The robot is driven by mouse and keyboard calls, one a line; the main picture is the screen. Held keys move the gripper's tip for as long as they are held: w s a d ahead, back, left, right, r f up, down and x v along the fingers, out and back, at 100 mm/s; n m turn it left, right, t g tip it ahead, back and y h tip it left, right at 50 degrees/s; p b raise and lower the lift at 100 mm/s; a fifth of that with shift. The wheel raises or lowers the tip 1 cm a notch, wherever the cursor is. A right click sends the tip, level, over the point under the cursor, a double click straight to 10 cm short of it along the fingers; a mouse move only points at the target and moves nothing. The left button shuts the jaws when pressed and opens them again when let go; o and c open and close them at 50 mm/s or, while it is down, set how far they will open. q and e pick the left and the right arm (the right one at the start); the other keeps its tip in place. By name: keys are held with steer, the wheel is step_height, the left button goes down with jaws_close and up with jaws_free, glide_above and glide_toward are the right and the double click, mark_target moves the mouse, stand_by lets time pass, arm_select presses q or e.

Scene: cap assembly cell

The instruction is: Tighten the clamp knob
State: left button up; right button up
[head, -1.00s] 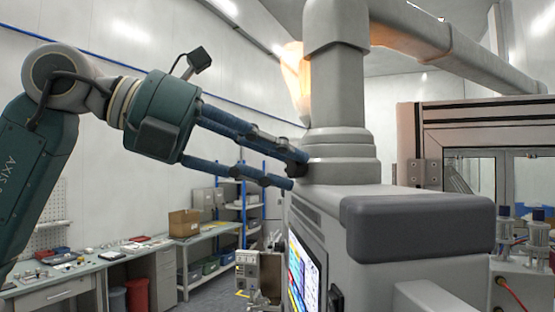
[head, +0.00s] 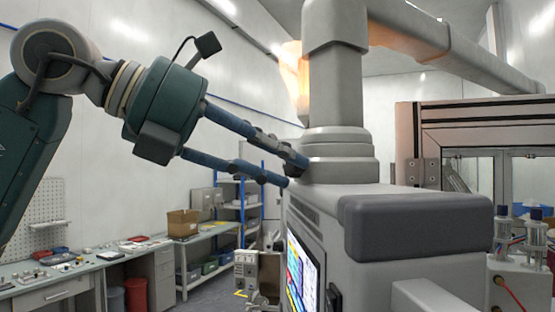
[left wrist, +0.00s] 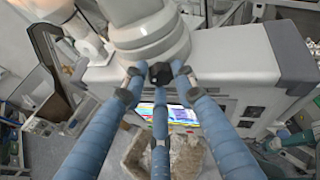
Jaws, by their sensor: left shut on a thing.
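The clamp knob (left wrist: 160,73) is a small black lobed knob on the grey column (left wrist: 150,38), near the column's base, in the left wrist view. My left gripper (left wrist: 158,77) has three blue fingers, and their tips close around the knob. In the head view my left gripper (head: 292,171) reaches in from the left to the column's foot (head: 340,150). There the fingertips mostly hide the knob. My right gripper is in neither view.
The column stands on a grey housing (head: 415,228) with a lit screen (head: 300,275) on its side. A framed enclosure (head: 435,140) is at the right. A workbench (head: 135,255) with a cardboard box (head: 183,223) runs along the back left.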

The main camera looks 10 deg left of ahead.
arm_select(q)
steer(key=o, duration=1.1)
steer(key=shift+d+f, duration=0.1)
steer(key=shift+f, duration=0.25)
steer(key=shift+s+r, duration=0.1)
steer(key=shift+r, duration=0.05)
steer(key=shift+s+a+r, duration=0.2)
steer(key=shift+a+r, duration=0.1)
steer(key=shift+a, duration=0.15)
steer(key=v, duration=1.1)
steer(key=shift+f, duration=0.15)
